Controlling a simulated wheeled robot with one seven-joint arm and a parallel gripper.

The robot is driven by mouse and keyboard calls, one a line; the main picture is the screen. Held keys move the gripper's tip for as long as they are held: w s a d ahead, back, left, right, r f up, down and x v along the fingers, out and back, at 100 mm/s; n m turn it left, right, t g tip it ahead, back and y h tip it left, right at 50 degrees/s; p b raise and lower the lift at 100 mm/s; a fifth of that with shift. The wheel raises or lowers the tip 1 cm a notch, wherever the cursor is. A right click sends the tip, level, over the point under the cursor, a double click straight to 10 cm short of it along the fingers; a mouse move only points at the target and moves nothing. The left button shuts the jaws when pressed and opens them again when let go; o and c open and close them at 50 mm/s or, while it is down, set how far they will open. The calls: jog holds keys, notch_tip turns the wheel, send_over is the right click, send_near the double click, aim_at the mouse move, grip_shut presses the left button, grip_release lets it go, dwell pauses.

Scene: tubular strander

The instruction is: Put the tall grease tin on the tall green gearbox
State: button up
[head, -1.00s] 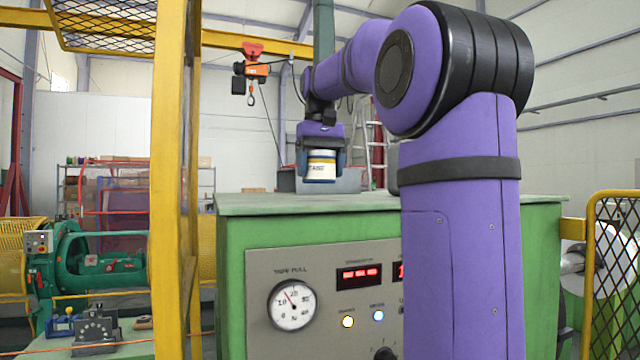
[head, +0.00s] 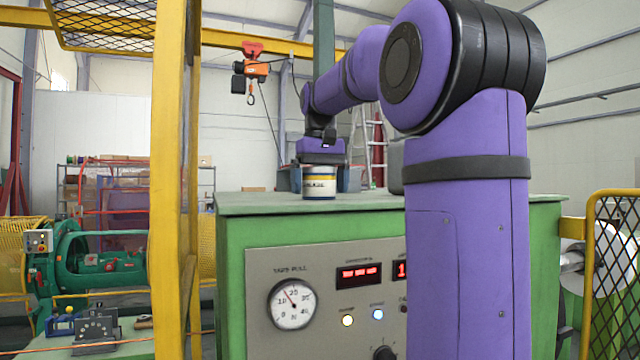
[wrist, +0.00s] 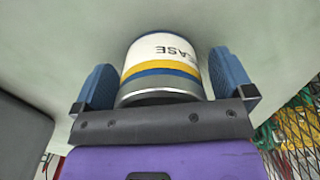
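The grease tin (head: 320,187), white with yellow and blue bands, stands upright on the flat top of the tall green gearbox (head: 232,275). My gripper (head: 320,182) is above and around the tin, with its blue fingers spread on either side. In the wrist view the tin (wrist: 163,62) sits between the two fingers (wrist: 163,82), which look open and clear of its sides. Its lettering shows partly there. The pale green top (wrist: 270,35) lies beyond it. The tin's far side is hidden.
A dark grey box (head: 396,165) stands on the gearbox top to the right of the tin, partly behind my arm. A yellow post (head: 168,180) rises at the left. A yellow mesh guard (head: 615,260) is at the right. The near gearbox top is clear.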

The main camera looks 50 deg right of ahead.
notch_tip(320, 180, up, 12)
jog(key=shift+r, duration=0.15)
dwell(0.6)
dwell(0.5)
